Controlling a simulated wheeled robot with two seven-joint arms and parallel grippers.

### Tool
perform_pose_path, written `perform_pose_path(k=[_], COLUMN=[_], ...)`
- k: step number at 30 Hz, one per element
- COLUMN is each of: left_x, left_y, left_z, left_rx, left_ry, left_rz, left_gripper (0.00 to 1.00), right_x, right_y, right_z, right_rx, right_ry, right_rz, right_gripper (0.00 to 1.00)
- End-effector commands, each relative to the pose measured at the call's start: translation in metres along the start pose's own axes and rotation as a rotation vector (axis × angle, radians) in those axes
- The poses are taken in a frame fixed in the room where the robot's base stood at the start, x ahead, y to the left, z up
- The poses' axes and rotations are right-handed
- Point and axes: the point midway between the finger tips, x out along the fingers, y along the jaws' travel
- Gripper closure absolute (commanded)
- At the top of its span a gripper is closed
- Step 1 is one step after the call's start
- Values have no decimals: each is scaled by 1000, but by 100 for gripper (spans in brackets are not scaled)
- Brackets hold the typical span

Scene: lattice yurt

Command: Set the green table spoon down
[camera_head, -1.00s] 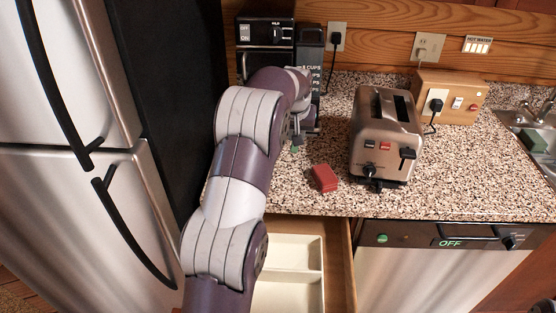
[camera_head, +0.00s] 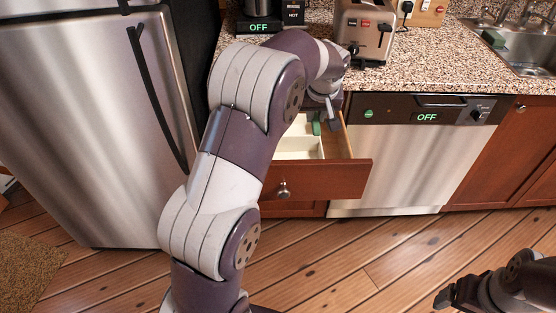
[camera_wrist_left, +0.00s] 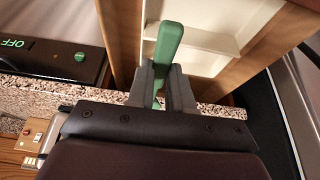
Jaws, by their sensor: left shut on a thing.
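My left gripper (camera_head: 326,116) is over the open drawer (camera_head: 330,180), near the counter edge. It is shut on the green table spoon (camera_head: 316,127). In the left wrist view the spoon's green handle (camera_wrist_left: 168,42) sticks out between the two fingers (camera_wrist_left: 162,84). The rest of the spoon is hidden by the gripper. Beyond the handle lies the white divided tray (camera_wrist_left: 215,42) inside the drawer; it also shows in the head view (camera_head: 298,148). Whether the spoon touches the tray I cannot tell. My right gripper (camera_head: 449,295) is at the lower right, away from the drawer.
The speckled counter (camera_head: 430,68) carries a toaster (camera_head: 365,28) behind my left gripper. A dishwasher (camera_head: 400,165) stands right of the drawer, a steel fridge (camera_head: 90,120) left. A sink (camera_head: 530,50) is at the far right.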

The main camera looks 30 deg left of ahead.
Motion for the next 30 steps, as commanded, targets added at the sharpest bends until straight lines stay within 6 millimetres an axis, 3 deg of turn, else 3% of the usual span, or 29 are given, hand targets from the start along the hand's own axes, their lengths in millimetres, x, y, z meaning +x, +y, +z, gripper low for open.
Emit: perform_pose_path(k=[2,9,13,19,24,30], left_x=[7,51,69,86,113,114], left_y=[-9,-74,-100,-112,-111,-111], left_z=[2,-1,-3,0,12,12], left_rx=[-4,-9,-7,-2,-2,-2], left_ry=[-3,-4,-3,-2,-2,0], left_rz=[-4,-5,-3,-2,-2,-1], left_gripper=[100,100,100,100,100,100], right_x=[2,0,-1,0,2,2], right_y=[0,0,0,0,0,0], right_z=[0,0,0,0,0,0], right_rx=[0,0,0,0,0,0], right_ry=[1,1,1,0,0,0], right_rz=[0,0,0,0,0,0], right_gripper=[15,15,15,15,15,15])
